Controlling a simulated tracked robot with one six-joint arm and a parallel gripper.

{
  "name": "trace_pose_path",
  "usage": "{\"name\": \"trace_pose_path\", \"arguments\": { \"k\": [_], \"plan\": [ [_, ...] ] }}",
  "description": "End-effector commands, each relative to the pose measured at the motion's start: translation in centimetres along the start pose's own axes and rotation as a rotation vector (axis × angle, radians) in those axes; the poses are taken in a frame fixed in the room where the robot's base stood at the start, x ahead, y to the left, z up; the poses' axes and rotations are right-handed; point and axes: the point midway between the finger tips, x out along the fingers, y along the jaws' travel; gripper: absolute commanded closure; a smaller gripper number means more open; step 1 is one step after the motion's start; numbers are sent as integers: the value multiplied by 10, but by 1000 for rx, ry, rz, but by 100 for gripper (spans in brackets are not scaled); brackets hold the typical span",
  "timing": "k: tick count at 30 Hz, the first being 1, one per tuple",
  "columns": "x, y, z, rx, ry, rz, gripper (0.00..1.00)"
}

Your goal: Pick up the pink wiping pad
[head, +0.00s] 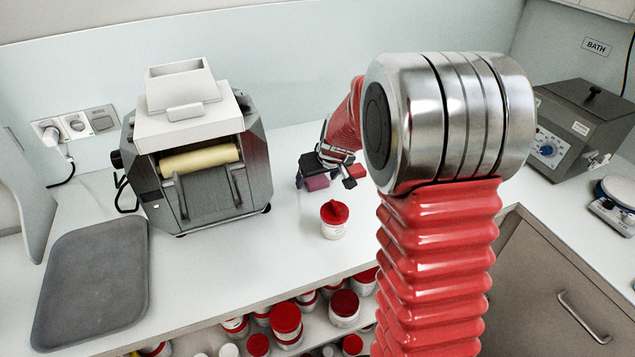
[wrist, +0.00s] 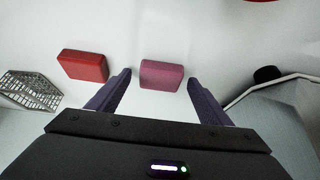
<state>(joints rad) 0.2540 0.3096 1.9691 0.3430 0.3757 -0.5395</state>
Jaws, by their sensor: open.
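The pink wiping pad (wrist: 161,75) lies flat on the white worktop, centred in the wrist view between the tips of my two fingers. In the head view the pink pad (head: 316,183) shows under my gripper (head: 325,181), partly covered by it. My gripper (wrist: 159,84) is open, with one dark finger on each side of the pad and a visible gap to both. Whether the fingertips are down at the pad's height I cannot tell. Nothing is held.
A red pad (wrist: 82,65) lies just left of my left finger in the wrist view. A wire rack (wrist: 30,90) stands beyond it. In the head view, a red-lidded jar (head: 334,222) stands in front, the mill (head: 195,150) and grey tray (head: 95,280) at left, the bath (head: 585,125) at right.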

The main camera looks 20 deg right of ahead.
Motion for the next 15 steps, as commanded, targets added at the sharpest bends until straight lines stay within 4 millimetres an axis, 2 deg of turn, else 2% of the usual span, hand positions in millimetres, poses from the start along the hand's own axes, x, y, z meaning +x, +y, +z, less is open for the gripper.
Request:
{"name": "trace_pose_path", "arguments": {
  "k": [2,15],
  "plan": [
    [0,0,0,0,0,0,32],
    [0,0,0,0,0,0,62]
  ]
}}
